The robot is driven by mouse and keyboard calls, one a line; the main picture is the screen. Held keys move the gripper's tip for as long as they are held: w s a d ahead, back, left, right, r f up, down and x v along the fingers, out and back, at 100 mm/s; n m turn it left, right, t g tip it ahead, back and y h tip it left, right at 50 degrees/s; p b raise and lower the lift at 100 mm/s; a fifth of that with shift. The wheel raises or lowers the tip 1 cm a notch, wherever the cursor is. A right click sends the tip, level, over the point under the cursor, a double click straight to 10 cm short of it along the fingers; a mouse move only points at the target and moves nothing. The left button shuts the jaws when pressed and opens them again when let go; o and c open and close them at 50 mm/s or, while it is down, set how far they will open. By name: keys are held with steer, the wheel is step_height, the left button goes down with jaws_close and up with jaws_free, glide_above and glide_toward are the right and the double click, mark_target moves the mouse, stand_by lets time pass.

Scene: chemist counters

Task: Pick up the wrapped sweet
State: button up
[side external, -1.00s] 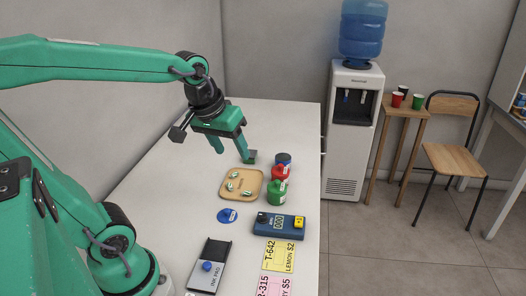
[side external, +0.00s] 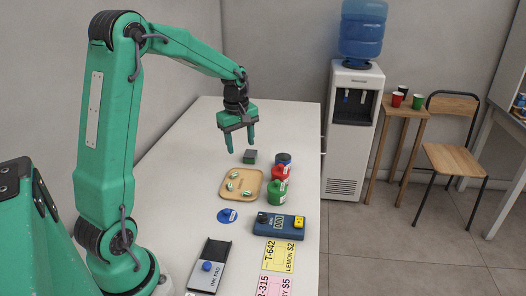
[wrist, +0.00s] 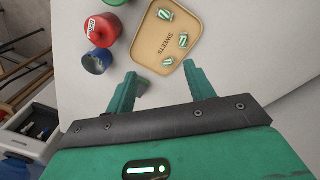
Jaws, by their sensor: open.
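Three wrapped sweets, green and white, lie apart on a tan tray (side external: 251,180). They are a far sweet (side external: 236,175), a left sweet (side external: 230,185) and a near sweet (side external: 246,193). The tray, marked SWEETS, also shows in the wrist view (wrist: 150,42), with one sweet (wrist: 168,62) near its lower edge, another (wrist: 184,40) at its right side and a third (wrist: 165,15) higher up. My gripper (side external: 240,148) is open and empty, pointing down above the counter just beyond the tray. Its two fingers (wrist: 160,80) show below the tray's edge in the wrist view.
Blue (side external: 284,158), red (side external: 280,173) and green (side external: 277,191) pots stand right of the tray. A small grey-and-green block (side external: 250,157) sits behind it. A blue disc (side external: 227,216), a blue meter (side external: 266,227) and cards (side external: 278,256) lie nearer. The counter left of the tray is clear.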

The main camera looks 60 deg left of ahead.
mark_target(235, 174)
steer(key=a+f+n, duration=0.1)
steer(key=a+f, duration=0.1)
steer(key=a+f+n, duration=0.1)
steer(key=a+f, duration=0.1)
steer(key=w+a+f+n, duration=0.1)
steer(key=a+f+n, duration=0.1)
steer(key=shift+w+a+f+g, duration=0.1)
steer(key=shift+a+f+g, duration=0.05)
steer(key=shift+f+g, duration=0.25)
steer(key=shift+f, duration=3.9)
steer(key=c, duration=1)
